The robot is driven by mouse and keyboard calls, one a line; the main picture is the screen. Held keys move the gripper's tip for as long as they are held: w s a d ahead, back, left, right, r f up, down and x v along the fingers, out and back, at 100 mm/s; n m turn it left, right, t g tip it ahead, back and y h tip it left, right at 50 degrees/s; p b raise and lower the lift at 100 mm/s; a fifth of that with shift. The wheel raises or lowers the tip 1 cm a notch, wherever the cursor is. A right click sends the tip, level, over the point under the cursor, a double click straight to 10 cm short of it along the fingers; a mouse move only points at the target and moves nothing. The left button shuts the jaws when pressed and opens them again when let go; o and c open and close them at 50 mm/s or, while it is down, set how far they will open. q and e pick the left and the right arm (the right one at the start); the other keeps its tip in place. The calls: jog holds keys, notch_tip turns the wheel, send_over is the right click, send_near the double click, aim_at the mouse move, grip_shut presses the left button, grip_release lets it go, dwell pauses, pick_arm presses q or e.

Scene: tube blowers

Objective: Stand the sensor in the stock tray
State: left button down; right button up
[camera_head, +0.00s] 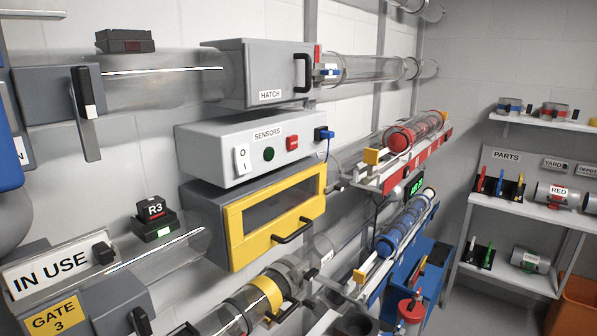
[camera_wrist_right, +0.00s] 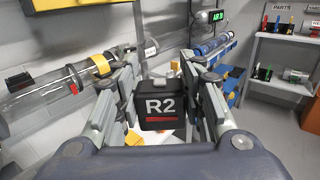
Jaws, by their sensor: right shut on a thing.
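The sensor is a black block (camera_wrist_right: 162,112) marked "R2" in white with a red bar below, seen in the right wrist view. My right gripper (camera_wrist_right: 160,94) is shut on it, with one finger at each side, and its label faces the camera upright. I cannot make out a tray that is clearly the stock tray. A similar black block marked "R3" (camera_head: 155,212), with a green light, sits on a clear tube in the head view. My left gripper is not in view.
The grey sensors box (camera_head: 215,155) and yellow-framed cabinet (camera_head: 272,218) jut from the wall. A red rack (camera_head: 425,160) and blue rack (camera_head: 405,240) hold tubes at the middle right. A parts shelf (camera_head: 510,205) stands at the far right.

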jog(key=shift+d+h, duration=0.2)
jog(key=shift+h, duration=0.1)
jog(key=shift+w, duration=0.1)
dwell(0.5)
jog(key=w+a+r+n+g+y, duration=0.2)
jog(key=w+a+n+g+y, duration=0.2)
jog(key=a+y, duration=0.4)
jog(key=w+a+r+n+g+y, duration=0.3)
jog(key=a+n+g+y, duration=0.3)
jog(key=a+n+y, duration=0.2)
jog(key=shift+w+a, duration=0.45)
jog(key=shift+n, duration=0.3)
jog(key=shift+s+d+n+g+y, duration=0.15)
jog(key=shift+d+n+g+y, duration=0.35)
jog(key=shift+g, duration=0.65)
jog(key=shift+s+d+n+g+y, duration=0.2)
jog(key=shift+d+n+g, duration=0.25)
jog(key=shift+n+g, duration=0.55)
jog(key=shift+s+d+n+g+y, duration=0.15)
jog(key=shift+d+n+g+y, duration=0.3)
jog(key=shift+g, duration=0.8)
jog(key=shift+d, duration=0.1)
